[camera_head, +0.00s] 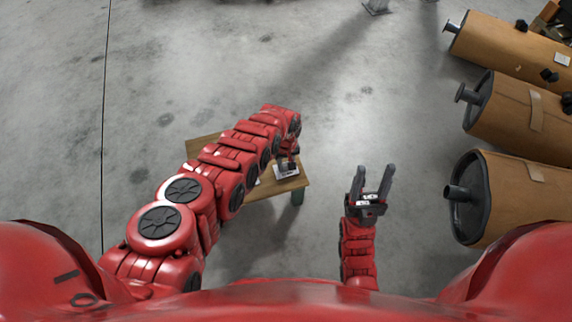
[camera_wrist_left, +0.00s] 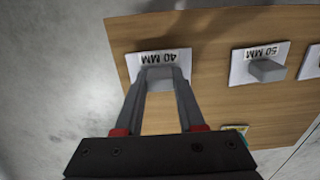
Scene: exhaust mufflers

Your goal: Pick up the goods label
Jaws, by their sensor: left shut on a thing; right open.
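A white goods label marked "40 MM" (camera_wrist_left: 137,62) lies at the edge of the wooden table in the left wrist view. A grey block stands on the label. My left gripper (camera_wrist_left: 160,76) is shut on this grey block, one finger on each side. In the head view the left gripper (camera_head: 290,160) is low over the table's right end, with the white label (camera_head: 286,171) under it; my left arm hides much of the table. My right gripper (camera_head: 375,172) is open and empty, right of the table.
A "50 MM" label (camera_wrist_left: 243,68) with its own grey block lies beside it, and another white label (camera_wrist_left: 311,62) is cut off at the edge. The wooden table (camera_head: 205,145) is small. Large brown mufflers (camera_head: 525,190) lie at the right. Grey floor is clear between.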

